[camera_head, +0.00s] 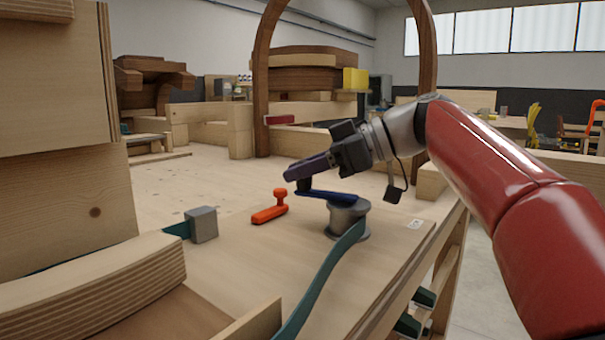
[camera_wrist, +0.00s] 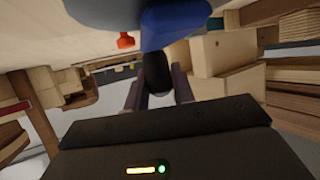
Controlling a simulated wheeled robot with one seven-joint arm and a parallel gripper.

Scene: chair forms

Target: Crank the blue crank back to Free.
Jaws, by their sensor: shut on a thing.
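The blue crank (camera_head: 332,195) is a flat arm on top of a grey cylinder (camera_head: 349,217) on the workbench. It points left from the cylinder, and its upright handle is at the left end. My gripper (camera_head: 303,169) comes in from the right, over the crank arm, with its fingers shut on that handle. In the wrist view the dark handle end (camera_wrist: 156,73) lies between my two fingers, with the blue crank arm (camera_wrist: 178,25) beyond it. The fingers partly hide the handle. I see no readable Free mark.
An orange-red lever (camera_head: 270,213) lies just left of the crank. A grey block (camera_head: 202,224) sits on a teal strap farther left. Another teal strap (camera_head: 318,282) runs from the cylinder towards the front. A small white label (camera_head: 415,224) is near the bench's right edge. Curved wood stands front left.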

